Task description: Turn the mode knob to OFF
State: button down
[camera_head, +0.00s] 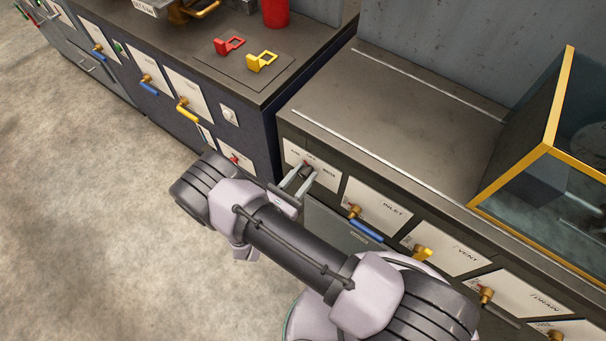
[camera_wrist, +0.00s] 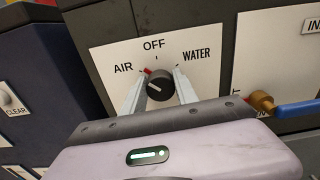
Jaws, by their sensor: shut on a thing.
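The mode knob (camera_wrist: 159,86) is round and black, on a white plate (camera_wrist: 112,54) marked AIR at left, OFF at top and WATER at right. A red mark shows at the knob's upper left edge, close to the AIR label and away from OFF. My gripper (camera_wrist: 161,82) has one finger on each side of the knob and is shut on it. In the head view my gripper (camera_head: 298,180) reaches the knob (camera_head: 307,170) on the cabinet front. The fingers cover the knob's sides.
Right of the plate is the INLET valve with a blue handle (camera_head: 366,230), then the VENT valve (camera_head: 422,252) and DRAIN valve (camera_head: 486,294). A dark blue cabinet (camera_head: 262,140) stands at left. A yellow-framed glass case (camera_head: 540,175) sits on the counter. The floor at left is clear.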

jog(key=m, duration=0.4)
jog(key=shift+m, duration=0.3)
jog(key=m, duration=0.4)
jog(key=shift+s+d+f+m+b, duration=0.1)
jog(key=shift+m+b, duration=0.2)
jog(key=c, duration=0.9)
grip_release()
jog(key=shift+c, duration=0.2)
jog(key=p+v, duration=0.3)
jog(key=v, duration=1.4)
jog(key=shift+s, duration=0.2)
